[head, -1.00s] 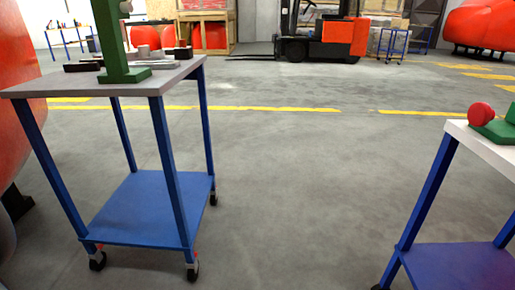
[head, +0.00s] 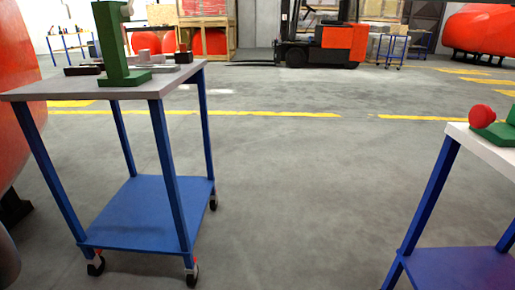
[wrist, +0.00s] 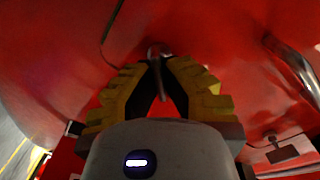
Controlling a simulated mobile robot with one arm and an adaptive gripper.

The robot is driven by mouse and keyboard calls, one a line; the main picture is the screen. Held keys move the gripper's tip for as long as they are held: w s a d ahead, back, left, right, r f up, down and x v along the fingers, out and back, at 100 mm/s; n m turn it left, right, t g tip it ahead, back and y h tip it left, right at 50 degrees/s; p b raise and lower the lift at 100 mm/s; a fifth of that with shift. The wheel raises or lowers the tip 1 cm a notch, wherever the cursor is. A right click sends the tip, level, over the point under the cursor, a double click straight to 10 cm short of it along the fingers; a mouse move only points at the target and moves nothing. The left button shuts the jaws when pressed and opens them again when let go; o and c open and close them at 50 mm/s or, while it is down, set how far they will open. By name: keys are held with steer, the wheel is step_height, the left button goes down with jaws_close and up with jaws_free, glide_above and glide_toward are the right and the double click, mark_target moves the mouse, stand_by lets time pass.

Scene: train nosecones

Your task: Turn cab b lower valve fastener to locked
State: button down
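My gripper (wrist: 159,64), with yellow and black stepped fingers, shows in the wrist view against a large glossy red shell (wrist: 225,35). Its fingertips close in on a small grey metal fastener (wrist: 156,50), whose narrow dark stem runs down between the fingers. The gripper looks shut on this fastener. The fastener's lower end is partly hidden by the fingers, and its locked or unlocked position cannot be read. The head view shows neither my gripper nor the fastener.
A grey-topped blue cart (head: 150,86) carrying a green stand (head: 112,45) is at left in the head view. Another table (head: 487,146) with red and green parts is at right. Open floor (head: 300,190) lies between them. A forklift (head: 330,40) stands behind.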

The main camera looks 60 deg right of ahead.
steer(key=m, duration=0.4)
steer(key=shift+w+d+f+m, duration=0.1)
steer(key=shift+f+m, duration=0.05)
steer(key=shift+m, duration=0.15)
steer(key=shift+f+m+b, duration=0.1)
steer(key=shift+m+b, duration=0.2)
steer(key=shift+m, duration=1.9)
steer(key=c, duration=1.1)
jaws_free()
steer(key=shift+v, duration=6)
